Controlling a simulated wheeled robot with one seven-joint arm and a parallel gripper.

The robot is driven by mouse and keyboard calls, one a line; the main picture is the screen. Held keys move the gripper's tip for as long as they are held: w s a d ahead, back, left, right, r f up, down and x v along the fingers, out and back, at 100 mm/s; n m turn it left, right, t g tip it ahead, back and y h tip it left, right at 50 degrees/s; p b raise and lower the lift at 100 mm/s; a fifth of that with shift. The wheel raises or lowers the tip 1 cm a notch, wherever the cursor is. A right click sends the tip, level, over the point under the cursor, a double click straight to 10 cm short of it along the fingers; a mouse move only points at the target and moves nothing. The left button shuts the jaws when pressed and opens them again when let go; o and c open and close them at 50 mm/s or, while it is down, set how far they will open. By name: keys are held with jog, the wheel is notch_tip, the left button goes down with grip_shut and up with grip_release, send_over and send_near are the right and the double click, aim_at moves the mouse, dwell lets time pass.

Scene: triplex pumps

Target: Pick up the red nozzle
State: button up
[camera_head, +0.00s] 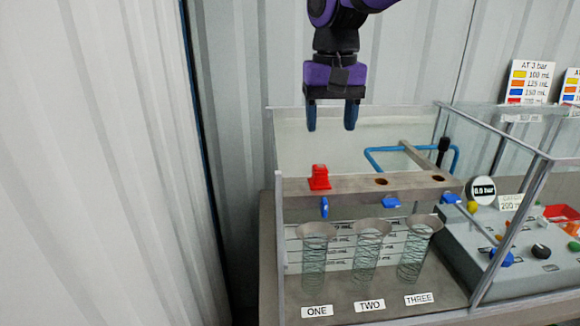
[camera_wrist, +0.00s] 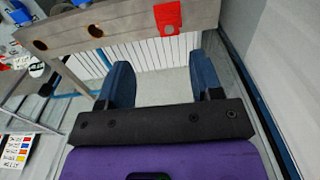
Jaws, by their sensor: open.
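The red nozzle (camera_head: 319,178) stands upright on the left end of the grey beam (camera_head: 345,185), above the cylinder labelled ONE. It also shows at the top of the wrist view (camera_wrist: 168,18), beyond the fingertips and a little right of the midline between them. My gripper (camera_head: 332,117) is open and empty, with blue fingers pointing down. In the head view it hangs above and slightly right of the nozzle, with a clear gap. In the wrist view the open fingers (camera_wrist: 158,72) are apart and touch nothing.
The beam has two empty holes (camera_head: 381,182) to the right of the nozzle. Glass cylinders (camera_head: 314,262) stand below it. Clear panels with metal edges (camera_head: 511,234) enclose the rig. A control panel (camera_head: 530,253) with a gauge stands right. A corrugated wall (camera_head: 90,160) is at left.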

send_over(320, 166)
jog(key=f, duration=0.4)
jog(key=shift+s+d+f, duration=0.1)
jog(key=shift+d+f, duration=0.1)
jog(key=shift+f, duration=0.2)
jog(key=shift+a+f, duration=0.2)
jog(key=shift+f, duration=2.85)
jog(key=c, duration=1)
